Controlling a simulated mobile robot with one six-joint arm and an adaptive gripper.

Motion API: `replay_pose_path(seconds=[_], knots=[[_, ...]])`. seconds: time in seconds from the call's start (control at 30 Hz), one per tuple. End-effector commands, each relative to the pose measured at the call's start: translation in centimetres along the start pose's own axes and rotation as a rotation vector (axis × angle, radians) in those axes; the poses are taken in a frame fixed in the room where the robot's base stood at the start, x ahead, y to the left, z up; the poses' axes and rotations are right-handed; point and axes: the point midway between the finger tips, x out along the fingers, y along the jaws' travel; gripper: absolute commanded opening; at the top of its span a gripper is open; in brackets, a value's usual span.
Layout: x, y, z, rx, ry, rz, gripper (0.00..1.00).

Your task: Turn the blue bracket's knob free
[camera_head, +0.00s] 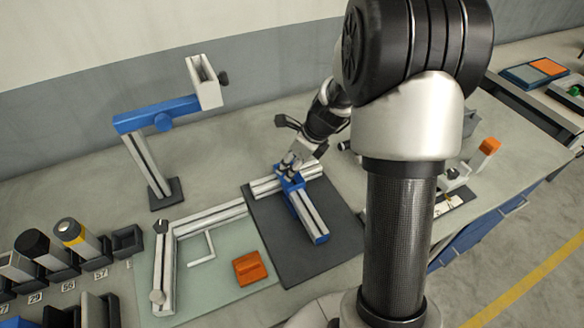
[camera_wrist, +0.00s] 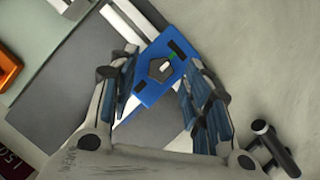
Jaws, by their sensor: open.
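The blue bracket (camera_head: 290,184) sits where two pale rails meet on a dark mat (camera_head: 337,240). In the wrist view the blue bracket (camera_wrist: 148,88) shows as a flat plate with dark slots and a small green mark. Its dark, many-sided knob (camera_wrist: 161,68) stands on the plate with a pale mark on top. My gripper (camera_wrist: 165,85) is open, with one finger on each side of the bracket and the knob between them in the picture. I cannot tell whether either finger touches the knob. In the head view my gripper (camera_head: 291,163) hides the knob.
A blue-armed stand (camera_head: 160,115) rises at the back left. A pale green mat (camera_head: 225,262) with a rail frame and an orange block (camera_head: 250,267) lies left of the dark mat. A dark-handled tool (camera_wrist: 272,145) lies right of my gripper in the wrist view.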

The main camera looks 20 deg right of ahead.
Motion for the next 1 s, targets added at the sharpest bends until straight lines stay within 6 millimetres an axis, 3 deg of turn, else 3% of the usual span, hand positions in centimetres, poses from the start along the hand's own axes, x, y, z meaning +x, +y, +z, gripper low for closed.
replay_pose_path(seconds=[0.37, 1.0], knots=[[0.53, -0.03, 0.06, 0.000, -0.001, -0.001, 0.44], [0.53, -0.02, 0.03, 0.000, 0.000, -0.001, 0.02]])
